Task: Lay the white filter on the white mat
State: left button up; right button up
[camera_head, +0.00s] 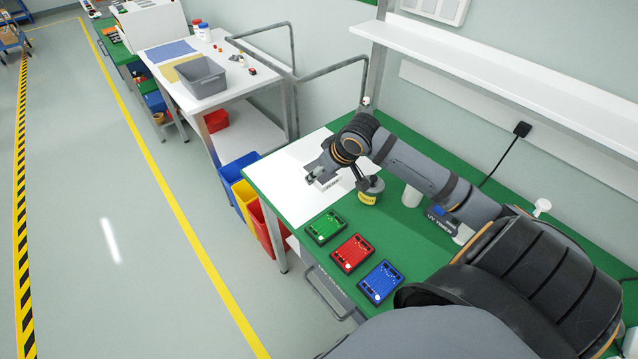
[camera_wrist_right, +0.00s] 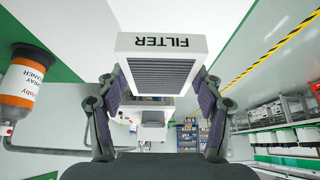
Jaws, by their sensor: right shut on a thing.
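The white mat (camera_head: 290,190) lies at the left end of the green table in the head view. My right gripper (camera_head: 316,175) is over the mat's right part. It is shut on the white filter (camera_head: 327,184), which is partly hidden by the gripper in the head view. In the right wrist view the filter (camera_wrist_right: 155,45) shows its dark ribbed face and the word FILTER, with the fingers (camera_wrist_right: 157,80) on both its sides. I cannot tell whether the filter touches the mat. My left gripper is not in view.
A yellow-labelled container (camera_head: 369,190) stands close beside the gripper; a spray cleaner bottle (camera_wrist_right: 24,78) shows in the wrist view. Green (camera_head: 325,227), red (camera_head: 352,254) and blue (camera_head: 380,282) boards lie along the front edge. The mat's left part is clear.

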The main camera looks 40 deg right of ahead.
jog(key=w+f, duration=0.1)
jog(key=f, duration=0.1)
jog(key=w+d+f, duration=0.1)
jog(key=w+f, duration=0.1)
jog(key=w+d+f, duration=0.1)
jog(key=shift+w+f, duration=0.25)
jog(key=shift+f, duration=0.15)
notch_tip(320, 180, down, 2)
jog(key=shift+f+p, duration=0.2)
jog(key=shift+p, duration=0.15)
jog(key=shift+f, duration=0.35)
jog(key=shift+f, duration=0.15)
jog(key=o, duration=1.3)
jog(key=shift+c, duration=0.2)
